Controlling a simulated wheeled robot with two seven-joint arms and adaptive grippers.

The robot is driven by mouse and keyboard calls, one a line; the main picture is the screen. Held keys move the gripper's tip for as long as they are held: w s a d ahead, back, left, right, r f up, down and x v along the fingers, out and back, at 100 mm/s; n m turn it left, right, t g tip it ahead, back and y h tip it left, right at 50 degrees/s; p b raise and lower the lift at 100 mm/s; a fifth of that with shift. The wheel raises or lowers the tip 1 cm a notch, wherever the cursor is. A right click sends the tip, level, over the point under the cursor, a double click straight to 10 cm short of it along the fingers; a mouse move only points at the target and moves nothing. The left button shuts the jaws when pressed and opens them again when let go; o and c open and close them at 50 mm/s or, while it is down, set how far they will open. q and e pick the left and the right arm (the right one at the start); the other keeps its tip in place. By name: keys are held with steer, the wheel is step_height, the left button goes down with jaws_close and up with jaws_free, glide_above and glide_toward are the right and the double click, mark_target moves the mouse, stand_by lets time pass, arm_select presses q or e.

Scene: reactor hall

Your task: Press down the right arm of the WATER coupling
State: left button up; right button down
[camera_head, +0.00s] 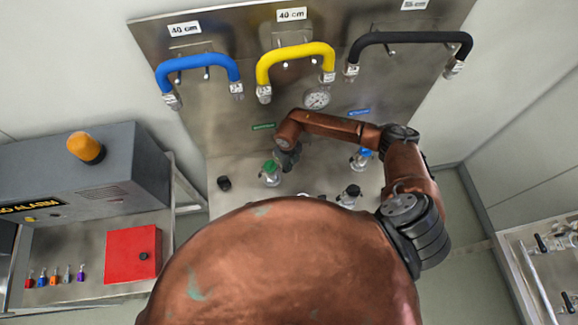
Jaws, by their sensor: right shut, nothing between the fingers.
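A green-topped coupling (270,172) stands on the steel shelf (235,165) below a small green label (263,127). A blue-topped coupling (361,157) stands to the right, below a small blue label (358,111). The lettering on both labels is too small to read, so I cannot tell which one is WATER. My right gripper (287,158) is shut and empty, pointing down just above and to the right of the green-topped coupling. I cannot tell whether it touches the coupling's right arm. My left gripper is not in view.
Blue (198,62), yellow (295,51) and black (410,38) hoses arch over the panel above a gauge (317,98). A black-topped coupling (349,195) and black cap (224,183) are on the shelf. A grey alarm box (85,175) and red box (133,255) stand left.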

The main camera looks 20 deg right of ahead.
steer(key=shift+a+f, duration=0.2)
steer(key=shift+f, duration=0.2)
steer(key=shift+d+r, duration=0.1)
steer(key=shift+r, duration=0.15)
step_height(320, 180, up, 7)
steer(key=d+p, duration=0.1)
steer(key=p, duration=0.3)
steer(key=shift+s, duration=0.15)
steer(key=shift+f, duration=0.1)
stand_by(1.2)
